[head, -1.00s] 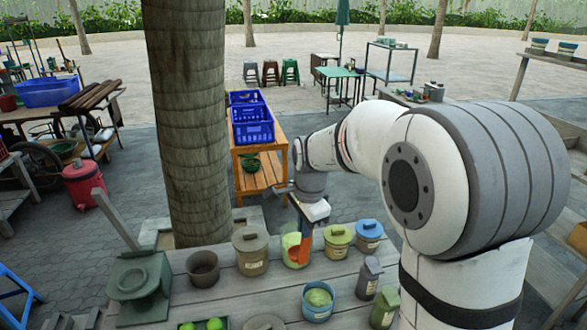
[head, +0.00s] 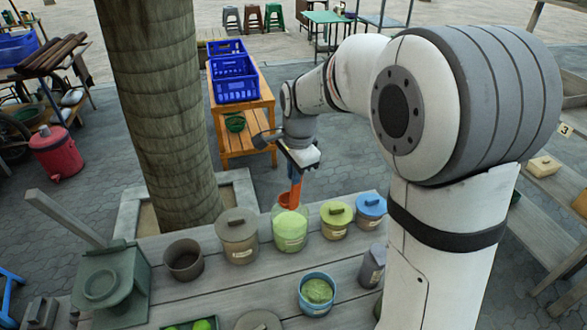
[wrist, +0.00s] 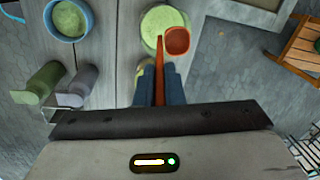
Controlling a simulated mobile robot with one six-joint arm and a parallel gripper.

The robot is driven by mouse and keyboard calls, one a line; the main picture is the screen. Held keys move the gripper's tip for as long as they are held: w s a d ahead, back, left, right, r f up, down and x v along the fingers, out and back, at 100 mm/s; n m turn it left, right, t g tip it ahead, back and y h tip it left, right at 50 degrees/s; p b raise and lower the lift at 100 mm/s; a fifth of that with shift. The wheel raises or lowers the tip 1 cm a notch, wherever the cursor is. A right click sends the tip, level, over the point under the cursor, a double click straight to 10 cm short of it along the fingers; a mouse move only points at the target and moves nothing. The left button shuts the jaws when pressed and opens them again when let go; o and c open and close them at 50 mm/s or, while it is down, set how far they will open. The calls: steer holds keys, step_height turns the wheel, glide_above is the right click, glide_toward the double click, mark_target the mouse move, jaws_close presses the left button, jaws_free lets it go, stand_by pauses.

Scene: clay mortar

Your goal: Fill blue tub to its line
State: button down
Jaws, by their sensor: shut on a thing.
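The blue tub (head: 304,306) stands on the grey wooden counter with green material inside, its surface below the rim. Its line cannot be made out. It also shows at the upper left in the wrist view (wrist: 50,30). My gripper (head: 293,172) is shut on the handle of an orange scoop (head: 288,200). In the wrist view the scoop bowl (wrist: 177,41) shows a bare orange-brown inside, with no green seen. The bowl is over the right part of an open jar of green material (head: 290,232), near its rim. Whether it touches the jar is unclear.
A lidded grey-brown jar (head: 237,235) stands left of the open jar. A yellow-lidded jar (head: 336,219) and a blue-lidded jar (head: 371,212) stand right. An empty dark pot (head: 184,260), a grey canister (head: 371,265) and a tree trunk (head: 160,110) are near.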

mark_target(294, 204)
step_height(294, 204, down, 11)
steer(key=b, duration=0.7)
steer(key=shift+s+r, duration=0.15)
steer(key=shift+r, duration=0.05)
stand_by(0.4)
step_height(294, 204, up, 11)
steer(key=p, duration=0.8)
steer(key=shift+r, duration=0.15)
